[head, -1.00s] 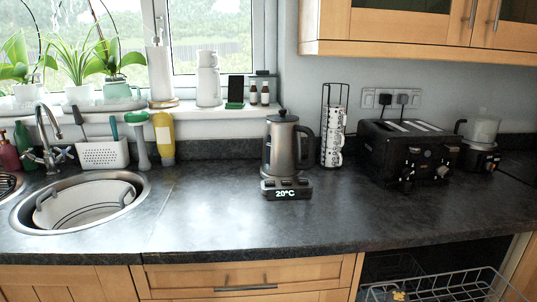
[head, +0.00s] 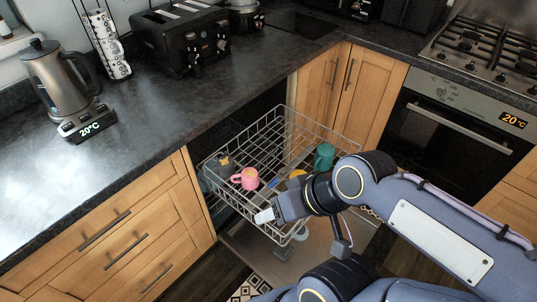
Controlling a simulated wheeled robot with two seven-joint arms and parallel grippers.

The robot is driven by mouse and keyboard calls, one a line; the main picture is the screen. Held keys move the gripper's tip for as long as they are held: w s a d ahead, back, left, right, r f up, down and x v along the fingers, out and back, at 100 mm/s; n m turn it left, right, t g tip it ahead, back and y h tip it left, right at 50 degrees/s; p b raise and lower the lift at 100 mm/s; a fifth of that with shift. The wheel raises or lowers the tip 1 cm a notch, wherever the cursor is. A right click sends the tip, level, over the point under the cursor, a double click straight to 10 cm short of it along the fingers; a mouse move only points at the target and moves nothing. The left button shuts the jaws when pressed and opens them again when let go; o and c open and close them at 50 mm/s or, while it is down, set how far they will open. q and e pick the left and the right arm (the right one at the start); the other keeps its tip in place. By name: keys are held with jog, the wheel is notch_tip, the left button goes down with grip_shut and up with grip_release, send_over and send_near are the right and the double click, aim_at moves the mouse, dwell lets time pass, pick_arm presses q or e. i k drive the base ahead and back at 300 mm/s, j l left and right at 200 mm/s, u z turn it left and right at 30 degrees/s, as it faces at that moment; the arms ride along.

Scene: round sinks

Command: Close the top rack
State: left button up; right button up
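The top rack (head: 262,137), a grey wire basket, is pulled out from the dishwasher opening under the worktop in the head view. It holds a pink mug (head: 246,178), a teal mug (head: 324,156) and a yellow item partly hidden by my arm. My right arm comes in from the right across the rack's front right part. Its gripper (head: 265,215) is at the rack's front edge, seen from above. Whether it touches the rack, and whether its fingers are open, I cannot tell. My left gripper is not seen.
The dishwasher door (head: 252,247) is lowered below the rack. Wooden drawers (head: 125,225) flank it on the left and a wooden cupboard (head: 345,85) on the right. An oven (head: 455,130) stands further right. A kettle (head: 62,80) and toaster (head: 180,38) stand on the worktop.

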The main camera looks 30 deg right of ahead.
aim_at(283, 170)
jog(key=z, duration=1.1)
